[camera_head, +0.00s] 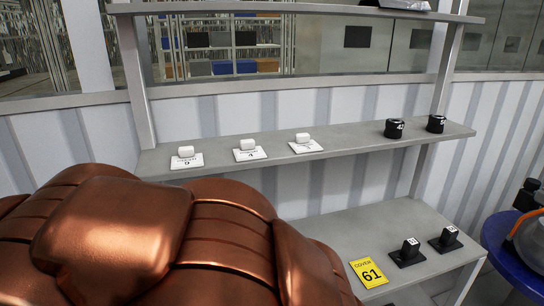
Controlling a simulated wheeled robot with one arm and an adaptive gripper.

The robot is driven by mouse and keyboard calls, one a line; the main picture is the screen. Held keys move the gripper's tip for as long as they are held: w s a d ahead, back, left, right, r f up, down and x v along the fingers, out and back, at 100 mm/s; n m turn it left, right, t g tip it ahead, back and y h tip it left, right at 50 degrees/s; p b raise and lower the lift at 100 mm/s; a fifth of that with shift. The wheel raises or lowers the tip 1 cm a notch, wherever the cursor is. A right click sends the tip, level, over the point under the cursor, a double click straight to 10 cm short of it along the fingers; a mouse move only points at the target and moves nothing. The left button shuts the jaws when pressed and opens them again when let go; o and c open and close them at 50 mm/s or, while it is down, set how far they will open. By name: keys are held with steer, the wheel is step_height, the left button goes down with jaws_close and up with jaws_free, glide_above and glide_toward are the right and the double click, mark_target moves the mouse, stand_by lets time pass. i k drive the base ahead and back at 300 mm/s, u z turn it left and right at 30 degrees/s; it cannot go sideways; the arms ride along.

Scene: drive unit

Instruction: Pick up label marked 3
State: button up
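Three white labels with small white blocks on them lie in a row on the middle shelf. The left label (187,162) bears a digit like 6 or 9. The middle label (250,155) seems to read 4. The mark on the right label (306,147) is too small to read, so I cannot tell which label is marked 3. My gripper is not in view.
The middle shelf (350,138) also bears two black cylinders (394,128) with white marks. Below, a grey shelf (345,228) holds a yellow "COVER 61" card (369,272) and two black blocks (409,252). A blue round table (510,258) stands right. A copper-coloured bulk fills the lower left.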

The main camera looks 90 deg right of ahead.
mark_target(301, 144)
steer(key=z, duration=0.65)
steer(key=k, duration=0.65)
steer(key=z, duration=1.9)
